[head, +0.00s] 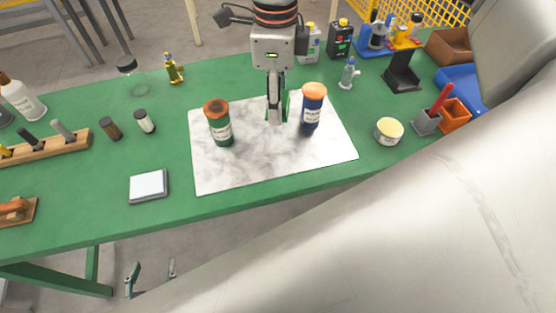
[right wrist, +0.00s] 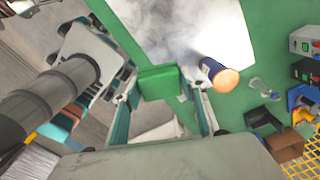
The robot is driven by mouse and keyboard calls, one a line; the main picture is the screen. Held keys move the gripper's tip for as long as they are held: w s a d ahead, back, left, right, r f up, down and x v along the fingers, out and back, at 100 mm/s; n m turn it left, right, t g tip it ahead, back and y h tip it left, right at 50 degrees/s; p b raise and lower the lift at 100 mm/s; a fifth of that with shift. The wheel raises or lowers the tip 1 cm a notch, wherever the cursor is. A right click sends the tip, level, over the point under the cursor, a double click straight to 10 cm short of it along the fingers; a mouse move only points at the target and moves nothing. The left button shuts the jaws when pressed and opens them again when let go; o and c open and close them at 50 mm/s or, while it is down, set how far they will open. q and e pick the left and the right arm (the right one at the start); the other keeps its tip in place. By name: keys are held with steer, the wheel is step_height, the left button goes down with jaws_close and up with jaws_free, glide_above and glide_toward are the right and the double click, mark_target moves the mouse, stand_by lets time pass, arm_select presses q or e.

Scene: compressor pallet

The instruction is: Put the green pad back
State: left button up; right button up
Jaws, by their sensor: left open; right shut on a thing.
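The green pad (right wrist: 160,82) is a flat green block in the right wrist view, between the two fingers of my right gripper (right wrist: 158,96), which is shut on it. In the head view my right gripper (head: 277,116) comes down from the top centre. It appears raised over the table, its image falling between the two canisters, and a little green shows at its fingers. My left gripper (head: 152,272) shows only as two separated fingertips at the lower left, below the table's front edge. It is open and empty, and its body is hidden.
A marbled white mat (head: 250,171) lies on the green table (head: 90,180). On it stand a green canister (head: 221,128) and a blue canister (head: 312,112), upright. A white square device (head: 148,186) lies left, a yellow tin (head: 388,132) right. My pale arm link covers the lower right.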

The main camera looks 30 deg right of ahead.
mark_target(278, 163)
step_height(278, 163, down, 20)
steer(key=shift+r+p, duration=0.15)
steer(key=shift+p, duration=0.35)
steer(key=o, duration=1)
steer(key=shift+o, duration=0.3)
